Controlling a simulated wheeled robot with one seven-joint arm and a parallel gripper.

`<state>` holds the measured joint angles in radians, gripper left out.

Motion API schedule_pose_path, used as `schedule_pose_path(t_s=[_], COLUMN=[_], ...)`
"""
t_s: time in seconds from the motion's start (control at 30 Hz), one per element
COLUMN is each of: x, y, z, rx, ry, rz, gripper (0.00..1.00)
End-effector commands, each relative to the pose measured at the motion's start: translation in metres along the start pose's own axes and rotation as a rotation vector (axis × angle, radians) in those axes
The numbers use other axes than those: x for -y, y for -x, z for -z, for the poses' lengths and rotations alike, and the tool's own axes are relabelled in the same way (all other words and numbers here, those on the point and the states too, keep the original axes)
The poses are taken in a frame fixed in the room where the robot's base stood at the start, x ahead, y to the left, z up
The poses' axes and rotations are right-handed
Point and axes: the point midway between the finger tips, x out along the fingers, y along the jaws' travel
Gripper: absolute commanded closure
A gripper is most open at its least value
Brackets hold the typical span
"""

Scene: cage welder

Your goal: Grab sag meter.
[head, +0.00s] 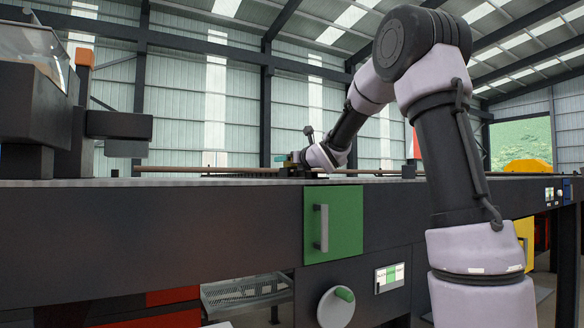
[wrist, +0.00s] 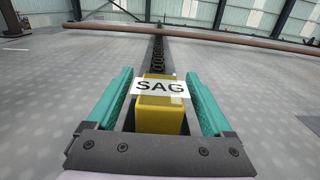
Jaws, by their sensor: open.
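The sag meter (wrist: 160,118) is a yellow block with a white label reading SAG, seen in the wrist view. It sits between the two teal fingers of my gripper (wrist: 156,100). The fingers are open, one on each side of it, with narrow dark gaps visible beside the block. In the head view my gripper (head: 295,160) is small and low at the far part of the machine's top surface. The sag meter cannot be made out clearly there.
A long brown bar (head: 210,169) runs across above the grey machine top (head: 220,182); it also crosses the wrist view (wrist: 200,34). A dark chain-like strip (wrist: 158,55) lies beyond the sag meter. A green door (head: 343,222) with a handle is on the machine's front. A dark machine unit (head: 35,105) stands at left.

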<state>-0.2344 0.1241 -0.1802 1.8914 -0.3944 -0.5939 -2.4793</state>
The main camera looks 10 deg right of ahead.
Motion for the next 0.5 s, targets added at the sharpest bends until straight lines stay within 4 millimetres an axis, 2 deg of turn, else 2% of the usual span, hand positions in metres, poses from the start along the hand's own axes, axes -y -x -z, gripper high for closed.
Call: schedule_pose_path(t_s=[0.1,0.33,0.37,0.5], x=[-0.0002,-0.0003,-0.0003,-0.0003], y=[-0.0104,-0.012,-0.012,-0.0118], z=[-0.0004,-0.0006,-0.0006,-0.0006], rx=[0.0,0.001,0.001,0.001], ry=[0.0,0.0,0.0,0.0], rz=[0.0,0.0,0.0,0.0], gripper=[0.15,0.15,0.19,0.72])
